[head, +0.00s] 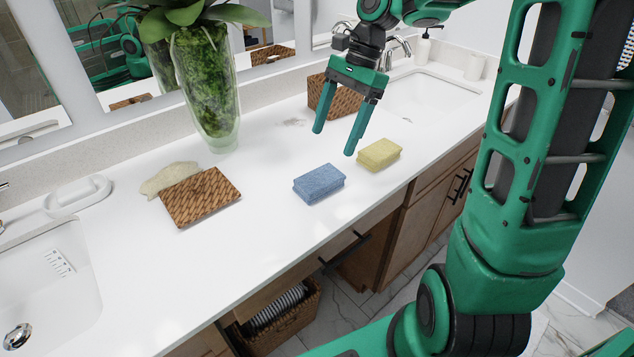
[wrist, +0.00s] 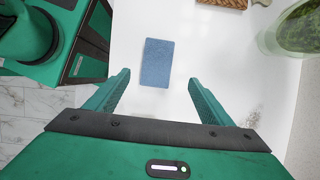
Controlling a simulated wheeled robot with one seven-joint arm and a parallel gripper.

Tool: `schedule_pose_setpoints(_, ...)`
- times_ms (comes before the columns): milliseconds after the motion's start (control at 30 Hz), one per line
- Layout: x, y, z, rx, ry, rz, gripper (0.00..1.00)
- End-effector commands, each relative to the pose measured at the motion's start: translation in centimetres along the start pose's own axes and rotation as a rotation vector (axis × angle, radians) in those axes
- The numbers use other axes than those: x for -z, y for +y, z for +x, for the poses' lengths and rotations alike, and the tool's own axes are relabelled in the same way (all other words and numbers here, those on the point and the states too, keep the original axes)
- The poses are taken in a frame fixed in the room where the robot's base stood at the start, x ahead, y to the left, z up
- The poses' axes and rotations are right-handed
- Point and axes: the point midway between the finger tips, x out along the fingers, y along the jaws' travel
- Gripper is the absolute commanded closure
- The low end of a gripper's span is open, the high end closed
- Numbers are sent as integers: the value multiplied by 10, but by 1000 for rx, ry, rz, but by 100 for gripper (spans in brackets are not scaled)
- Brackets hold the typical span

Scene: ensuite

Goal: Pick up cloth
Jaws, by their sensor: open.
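A folded blue cloth (head: 319,184) lies flat on the white counter, and it also shows in the wrist view (wrist: 157,62) ahead of and between the fingers. A folded yellow cloth (head: 379,155) lies to its right in the head view. The task does not say which cloth is meant. My gripper (head: 334,142) is open and empty above the counter, behind the two cloths in the head view. In the wrist view my gripper's fingers (wrist: 160,88) are spread wider than the blue cloth, with nothing between them.
A woven tray (head: 202,197) lies on the counter at left, against a pale flat item (head: 169,179). A glass vase with a plant (head: 208,90) stands behind. A wicker basket (head: 322,97) stands behind my gripper. Sinks lie at left (head: 50,285) and right (head: 430,92).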

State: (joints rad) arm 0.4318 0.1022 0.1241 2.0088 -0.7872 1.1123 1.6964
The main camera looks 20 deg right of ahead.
Motion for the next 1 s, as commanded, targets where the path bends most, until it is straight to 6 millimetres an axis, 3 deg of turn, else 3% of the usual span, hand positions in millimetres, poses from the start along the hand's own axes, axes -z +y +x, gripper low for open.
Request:
schedule_pose_setpoints(300,-1,0,42,-2,-5,9,25)
schedule_pose_setpoints(567,0,2,60,-2,-4,9,25)
schedule_pose_setpoints(800,0,6,92,-3,-4,7,25)
schedule_pose_setpoints(1000,0,5,106,-1,-2,9,25)
